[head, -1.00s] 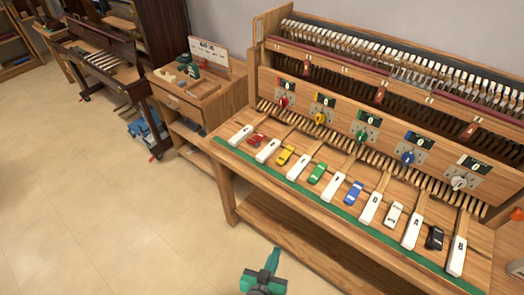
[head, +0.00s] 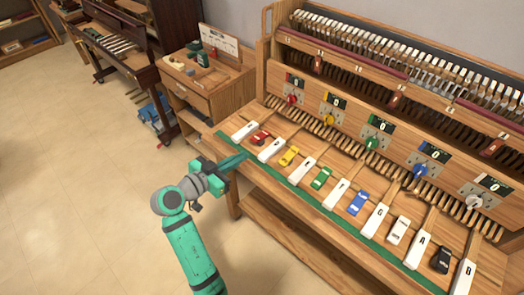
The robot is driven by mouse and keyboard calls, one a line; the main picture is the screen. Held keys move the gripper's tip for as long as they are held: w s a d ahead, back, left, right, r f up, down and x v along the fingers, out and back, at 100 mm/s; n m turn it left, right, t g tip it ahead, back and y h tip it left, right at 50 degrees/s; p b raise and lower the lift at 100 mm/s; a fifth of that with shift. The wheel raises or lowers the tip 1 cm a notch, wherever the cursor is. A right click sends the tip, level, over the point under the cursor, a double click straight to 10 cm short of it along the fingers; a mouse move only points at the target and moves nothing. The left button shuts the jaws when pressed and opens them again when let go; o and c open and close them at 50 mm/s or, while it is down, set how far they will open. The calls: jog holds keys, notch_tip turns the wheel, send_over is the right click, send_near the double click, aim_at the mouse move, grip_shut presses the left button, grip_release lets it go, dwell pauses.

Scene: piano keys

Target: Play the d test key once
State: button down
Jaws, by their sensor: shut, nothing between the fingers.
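A row of white test keys lies on the wooden keyboard bench (head: 300,215). The letters G, A and B show on the right-hand keys; the left letters are too small to read surely. By order, the d test key (head: 271,150) is the second white key from the left, between a red car-shaped piece and a yellow one. My gripper (head: 244,156) is shut and empty. Its teal fingers point up and right, with the tips at the green front strip, just left of the d key in the picture. I cannot tell their height above the bench.
Small car-shaped pieces, such as the red one (head: 260,138) and yellow one (head: 289,156), sit between the keys. Behind stands a panel with coloured knobs and displays, including a red knob (head: 292,99). A wooden cabinet (head: 205,90) stands at left. Floor at left is clear.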

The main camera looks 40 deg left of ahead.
jog(key=shift+w, duration=0.1)
send_over(260, 157)
notch_tip(260, 157, down, 2)
notch_tip(260, 157, down, 3)
jog(key=shift+f, duration=0.65)
